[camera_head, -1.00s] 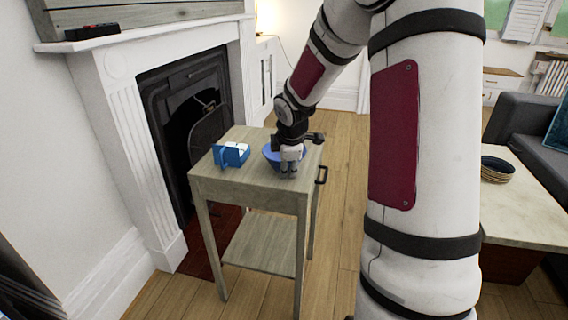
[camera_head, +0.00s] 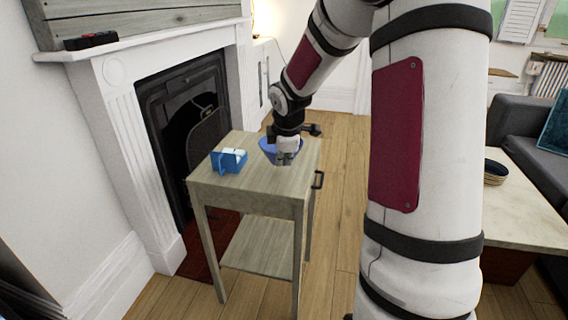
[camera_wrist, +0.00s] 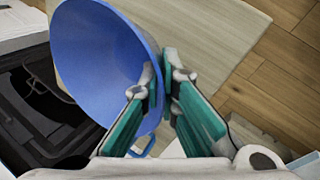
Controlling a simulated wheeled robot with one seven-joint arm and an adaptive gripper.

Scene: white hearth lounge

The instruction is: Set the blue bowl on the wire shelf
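The blue bowl (camera_head: 266,146) is over the far right part of a small grey wooden table and looks slightly raised above its top. In the wrist view the bowl (camera_wrist: 95,60) fills the upper left, its opening facing the camera at a slant. My gripper (camera_head: 287,157) is at the bowl's right side. In the wrist view my gripper (camera_wrist: 165,82) has its fingertips close together with the bowl's rim between them. The bowl's underside is hidden. I see no wire shelf in these views.
A blue holder with white contents (camera_head: 229,160) stands on the small table (camera_head: 245,190), left of the bowl. A fireplace (camera_head: 190,110) is close on the left. A marble-topped table (camera_head: 520,205) with stacked bowls and a dark sofa stand on the right. Wooden floor is clear between.

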